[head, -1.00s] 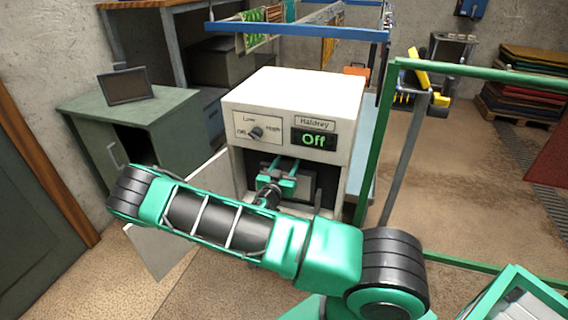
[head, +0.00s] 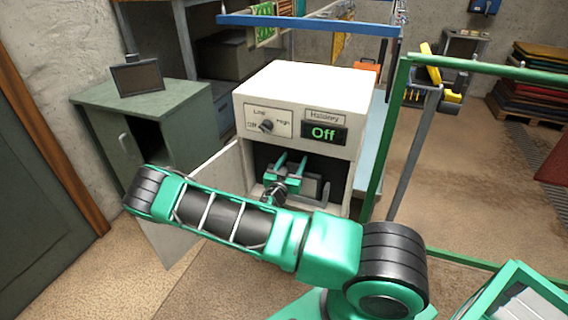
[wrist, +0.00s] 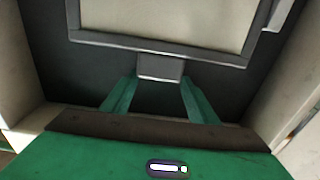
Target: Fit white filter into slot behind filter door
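The white filter (wrist: 165,18) fills the top of the wrist view, a pale panel in a grey frame with a small grey tab (wrist: 160,68). It stands inside the dark recess of the white machine (wrist: 20,75), and the frame's upper part is cut off. My gripper (wrist: 160,84) is open, its two green fingers spread to either side of and just short of the tab. In the head view my gripper (head: 292,163) reaches into the machine's opening (head: 262,155). The white filter door (head: 222,165) hangs open on the left. How deep the filter sits cannot be told.
A green cabinet (head: 150,110) stands left of the door. A green metal frame (head: 385,140) rises close on the right.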

